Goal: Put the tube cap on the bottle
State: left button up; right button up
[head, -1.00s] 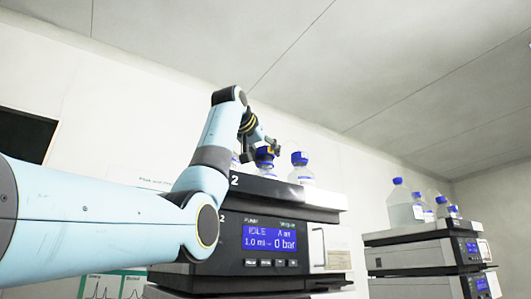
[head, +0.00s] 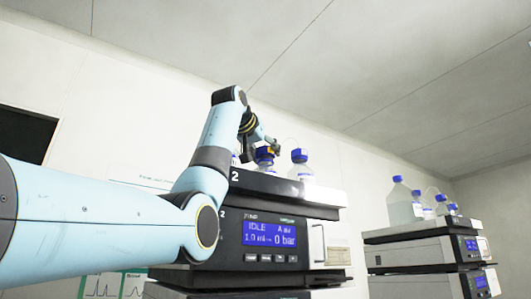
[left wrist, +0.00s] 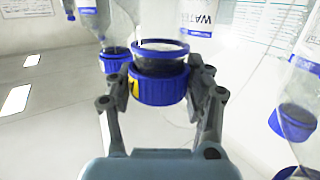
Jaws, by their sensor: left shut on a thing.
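My left gripper (head: 268,145) is above the pump stack, next to a blue cap (head: 264,154) over a clear bottle. In the left wrist view the two fingers (left wrist: 160,88) are shut around the ribbed blue cap (left wrist: 158,88), which has a yellow mark on its side. A clear neck-like part with a blue ring (left wrist: 160,47) shows just beyond the cap, lined up with it. I cannot tell whether the cap is seated on the bottle. My right gripper is not in view.
A capped bottle (head: 301,168) stands close to the right on the same pump stack (head: 270,233). The wrist view shows neighbouring bottles (left wrist: 300,85) on both sides. Another stack with several bottles (head: 403,206) stands farther right.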

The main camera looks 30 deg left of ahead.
pick_arm(q)
jog(key=shift+f, duration=0.4)
dwell(0.4)
jog(key=o, duration=1.1)
notch_tip(320, 180, up, 9)
jog(key=shift+r, duration=0.5)
dwell(0.4)
